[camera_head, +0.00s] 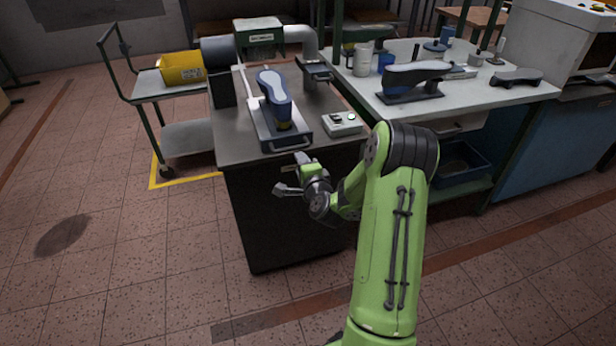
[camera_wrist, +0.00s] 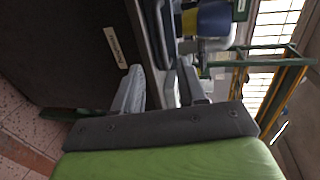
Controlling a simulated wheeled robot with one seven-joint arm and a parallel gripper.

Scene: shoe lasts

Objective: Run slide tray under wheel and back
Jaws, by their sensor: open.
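The slide tray (camera_head: 266,128) lies on the dark bench top in the head view, with a bar handle (camera_head: 287,145) at its near end. A shoe last with a blue-grey sole (camera_head: 272,88) sits sole up on it. The wheel (camera_head: 219,55), a dark drum, is at the back left of the bench. My gripper (camera_head: 286,178) is open and empty in front of the bench, a little below the handle and apart from it.
A control box (camera_head: 343,123) with buttons sits right of the tray. A white table (camera_head: 462,97) at right holds another last (camera_head: 414,76) on a stand. A cart (camera_head: 150,84) with a yellow bin (camera_head: 182,68) stands at left. The floor in front is clear.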

